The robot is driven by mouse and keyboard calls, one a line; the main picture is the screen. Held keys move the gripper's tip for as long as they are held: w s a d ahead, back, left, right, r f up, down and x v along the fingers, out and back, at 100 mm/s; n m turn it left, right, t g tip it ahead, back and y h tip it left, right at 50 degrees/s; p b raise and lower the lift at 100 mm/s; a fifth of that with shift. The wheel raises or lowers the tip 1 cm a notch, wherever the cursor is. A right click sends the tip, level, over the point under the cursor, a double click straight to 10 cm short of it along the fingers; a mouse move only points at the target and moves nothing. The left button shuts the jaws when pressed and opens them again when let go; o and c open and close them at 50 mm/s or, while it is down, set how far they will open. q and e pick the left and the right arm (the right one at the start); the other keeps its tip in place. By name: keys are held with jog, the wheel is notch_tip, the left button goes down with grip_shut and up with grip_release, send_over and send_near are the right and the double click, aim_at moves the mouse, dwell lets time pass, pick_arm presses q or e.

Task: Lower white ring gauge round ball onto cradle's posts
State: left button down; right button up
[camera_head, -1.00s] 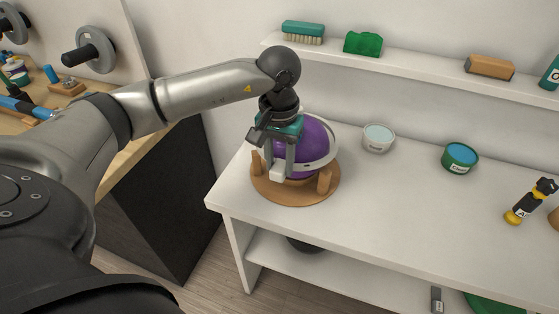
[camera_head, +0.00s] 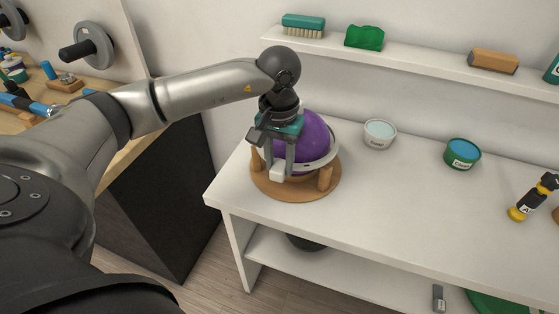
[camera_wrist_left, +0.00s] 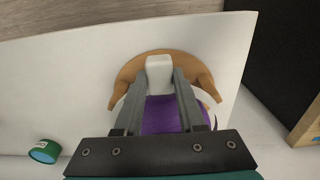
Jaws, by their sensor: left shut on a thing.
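A purple ball (camera_head: 313,132) sits in a round wooden cradle (camera_head: 300,191) with short upright posts (camera_head: 325,179), near the left end of the white table. The white ring gauge (camera_head: 321,163) goes round the ball at about the height of the post tops; I cannot tell whether it touches them. My left gripper (camera_head: 279,170) reaches down on the near side of the ball, shut on the ring's white block-like tab. In the left wrist view the tab (camera_wrist_left: 159,70) is between the fingers (camera_wrist_left: 157,88), above the cradle (camera_wrist_left: 190,65). The ball hides the ring's far side. My right gripper is not in view.
A white bowl (camera_head: 380,134) and a green-and-blue tub (camera_head: 462,154) stand right of the cradle. A yellow-and-black tool (camera_head: 530,198) lies farther right. A wall shelf (camera_head: 400,61) holds a brush and blocks. The table's front middle is clear.

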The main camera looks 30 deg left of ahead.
pick_arm(q)
jog(key=shift+f+b, duration=0.4)
jog(key=shift+f, duration=0.05)
jog(key=shift+c, duration=2.1)
grip_release()
notch_tip(320, 180, up, 15)
jog(key=p, duration=0.1)
jog(key=shift+r, duration=0.15)
jog(key=shift+s+d, duration=0.1)
